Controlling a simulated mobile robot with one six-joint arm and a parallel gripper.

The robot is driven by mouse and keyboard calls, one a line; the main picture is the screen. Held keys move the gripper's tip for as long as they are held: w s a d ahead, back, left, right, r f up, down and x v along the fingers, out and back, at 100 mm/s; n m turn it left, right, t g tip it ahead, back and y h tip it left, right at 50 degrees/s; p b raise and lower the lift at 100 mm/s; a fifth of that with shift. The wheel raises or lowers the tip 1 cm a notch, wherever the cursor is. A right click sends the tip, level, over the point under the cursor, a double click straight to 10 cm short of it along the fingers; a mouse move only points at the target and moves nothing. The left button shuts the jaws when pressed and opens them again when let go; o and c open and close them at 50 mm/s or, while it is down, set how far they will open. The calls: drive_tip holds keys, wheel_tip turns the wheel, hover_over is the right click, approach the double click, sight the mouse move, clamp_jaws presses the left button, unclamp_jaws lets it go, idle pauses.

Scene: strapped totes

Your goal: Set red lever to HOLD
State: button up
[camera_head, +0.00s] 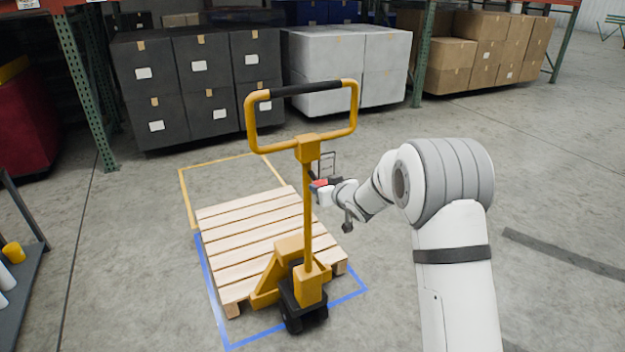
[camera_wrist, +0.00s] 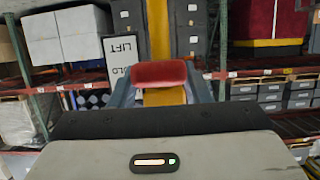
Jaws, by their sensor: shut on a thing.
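The red lever (camera_wrist: 158,73) sits between the two grey fingers of my gripper (camera_wrist: 160,86) in the wrist view, and the fingers are shut on it. In the head view the red lever (camera_head: 319,183) is a small red patch beside the yellow pallet jack's upright handle (camera_head: 307,205), with my gripper (camera_head: 326,190) reaching it from the right. A white label plate (camera_wrist: 121,50) behind the lever reads LIFT, with a partly hidden word ending in OLD. Which marking the lever points at cannot be told.
The pallet jack stands at a wooden pallet (camera_head: 245,240) on the floor, within blue and yellow floor lines.

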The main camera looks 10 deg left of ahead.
drive_tip(key=shift+a+r+g+p, duration=0.15)
drive_tip(key=shift+r+g+p, duration=0.15)
drive_tip(key=shift+r+p, duration=0.55)
drive_tip(key=shift+f+h+p, duration=0.25)
drive_tip(key=shift+h+p, duration=0.05)
drive_tip(key=shift+p, duration=0.35)
drive_tip(key=shift+f, duration=0.1)
drive_tip(key=o, duration=1.4)
drive_tip(key=shift+w+f, duration=0.1)
drive_tip(key=shift+w, duration=0.05)
drive_tip(key=v, duration=0.8)
drive_tip(key=shift+w, duration=0.1)
